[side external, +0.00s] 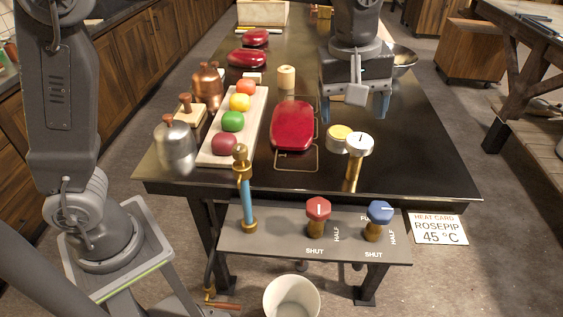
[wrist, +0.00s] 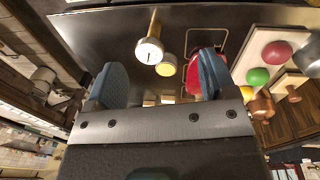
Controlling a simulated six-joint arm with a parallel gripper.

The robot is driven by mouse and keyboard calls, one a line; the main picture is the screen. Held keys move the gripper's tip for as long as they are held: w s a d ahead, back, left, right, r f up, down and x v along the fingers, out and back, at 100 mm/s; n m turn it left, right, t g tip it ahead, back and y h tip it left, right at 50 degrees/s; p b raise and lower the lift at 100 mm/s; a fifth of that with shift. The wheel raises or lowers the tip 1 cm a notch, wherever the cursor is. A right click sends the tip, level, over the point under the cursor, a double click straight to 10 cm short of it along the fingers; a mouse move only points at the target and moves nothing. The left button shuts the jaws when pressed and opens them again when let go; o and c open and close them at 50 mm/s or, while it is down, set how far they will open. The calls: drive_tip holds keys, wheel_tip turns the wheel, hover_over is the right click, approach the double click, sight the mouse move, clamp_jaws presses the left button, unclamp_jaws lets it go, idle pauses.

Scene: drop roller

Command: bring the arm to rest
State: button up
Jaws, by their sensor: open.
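My gripper (side external: 367,106) hangs over the dark table, to the right of the red slab and beyond the gauge. Its blue-grey fingers are apart, with nothing held between them. In the wrist view my gripper (wrist: 158,82) also shows open and empty. A glossy red slab (side external: 292,126) lies within a thin outline on the table (side external: 420,165); in the wrist view the right finger partly hides it. My arm is above the table, not folded against anything.
A white board (side external: 216,152) holds several coloured balls. A brass-stemmed gauge (side external: 358,145) and a yellow-topped tin (side external: 339,134) stand near the front. A panel (side external: 280,243) carries red (side external: 318,208) and blue (side external: 380,212) knobs. A bucket (side external: 291,300) stands below. The table's right side is clear.

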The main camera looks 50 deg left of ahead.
drive_tip(key=s+a+r+m+t, duration=0.2)
drive_tip(key=s+a+m, duration=0.3)
drive_tip(key=s+a, duration=0.55)
drive_tip(key=s+a+f+m+t, duration=0.2)
drive_tip(key=s+a+f+m, duration=0.3)
drive_tip(key=s, duration=0.4)
drive_tip(key=shift+s+a+f+y, duration=0.25)
drive_tip(key=shift+a+f+y, duration=0.05)
drive_tip(key=shift+a, duration=0.2)
